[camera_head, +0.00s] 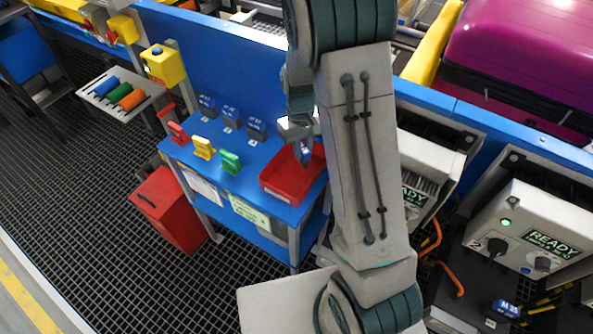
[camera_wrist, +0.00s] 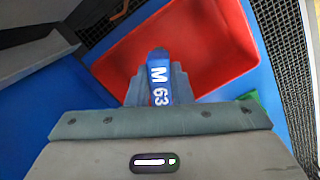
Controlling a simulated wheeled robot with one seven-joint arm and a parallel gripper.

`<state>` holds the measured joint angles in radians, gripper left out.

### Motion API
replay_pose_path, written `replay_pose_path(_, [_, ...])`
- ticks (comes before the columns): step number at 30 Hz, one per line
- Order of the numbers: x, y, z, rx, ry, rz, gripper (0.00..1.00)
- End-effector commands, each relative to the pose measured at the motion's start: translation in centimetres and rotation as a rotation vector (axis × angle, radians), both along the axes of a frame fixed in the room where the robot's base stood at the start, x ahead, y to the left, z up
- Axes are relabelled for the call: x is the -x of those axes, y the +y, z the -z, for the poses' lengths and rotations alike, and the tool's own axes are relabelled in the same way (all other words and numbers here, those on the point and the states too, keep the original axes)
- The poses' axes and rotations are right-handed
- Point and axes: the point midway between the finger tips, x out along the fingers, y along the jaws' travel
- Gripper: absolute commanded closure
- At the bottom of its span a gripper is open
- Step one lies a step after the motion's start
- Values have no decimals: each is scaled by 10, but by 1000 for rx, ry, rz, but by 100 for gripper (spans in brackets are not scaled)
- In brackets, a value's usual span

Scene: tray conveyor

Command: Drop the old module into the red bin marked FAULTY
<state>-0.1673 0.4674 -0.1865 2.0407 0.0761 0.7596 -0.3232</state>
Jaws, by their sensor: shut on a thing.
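My gripper (camera_head: 302,150) is shut on a blue module marked M 63 (camera_wrist: 159,80). In the head view the gripper hangs just above the red tray (camera_head: 285,192) on the blue table. In the wrist view the module lies between the fingers, with the red tray (camera_wrist: 215,45) below and beyond it. A larger red bin (camera_head: 172,212) stands on the floor left of the table. I can read no FAULTY marking on either red container.
Several blue modules (camera_head: 231,116) stand at the back of the blue table (camera_head: 262,160). Red, yellow and green handled pieces (camera_head: 230,162) stand near its front left. Two consoles showing READY (camera_head: 553,242) stand at the right. The grated floor at left is mostly clear.

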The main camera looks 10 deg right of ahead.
Motion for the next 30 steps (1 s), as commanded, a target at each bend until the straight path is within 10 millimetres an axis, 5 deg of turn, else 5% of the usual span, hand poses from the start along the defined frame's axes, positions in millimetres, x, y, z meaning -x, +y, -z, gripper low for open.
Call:
replay_pose_path(4, [0,1,17,0,-1,-2,100])
replay_pose_path(13, [0,2,18,0,-1,-4,100])
replay_pose_path(14, [0,2,18,0,-1,-3,78])
replay_pose_path(17, [0,2,18,0,-1,-4,55])
replay_pose_path(30, [-3,2,3,-1,-5,-4,55])
